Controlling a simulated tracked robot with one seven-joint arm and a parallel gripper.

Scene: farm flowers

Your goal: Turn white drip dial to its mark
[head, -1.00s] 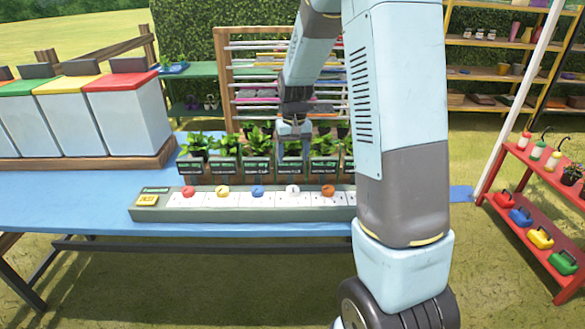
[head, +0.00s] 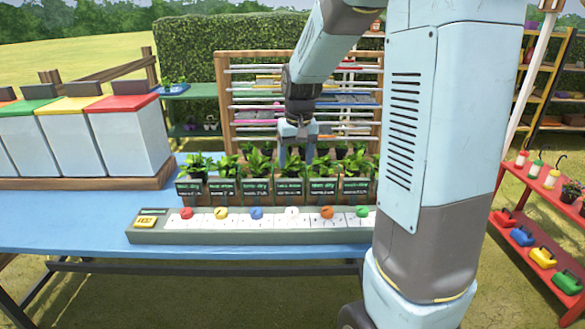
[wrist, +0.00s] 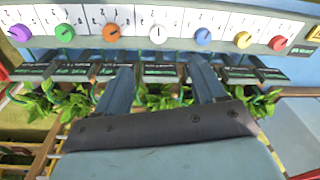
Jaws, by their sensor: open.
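The white drip dial (head: 292,212) sits on the long grey control panel (head: 150,236), between the blue dial (head: 256,213) and the orange dial (head: 327,212). My gripper (head: 297,158) is open and empty above the row of potted plants, behind the panel. In the wrist view the white dial (wrist: 158,34) lies beyond the fingertips of my gripper (wrist: 162,66), roughly centred between them and apart from them. A dark pointer line shows on the dial. Its mark is too small to make out.
Potted plants with dark signs (head: 289,187) stand close behind the panel. A red dial (head: 187,213), yellow dial (head: 221,213) and green dial (head: 362,211) share the panel; a purple dial (wrist: 18,33) shows only in the wrist view. Lidded bins (head: 130,140) stand left on the blue table (head: 60,220).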

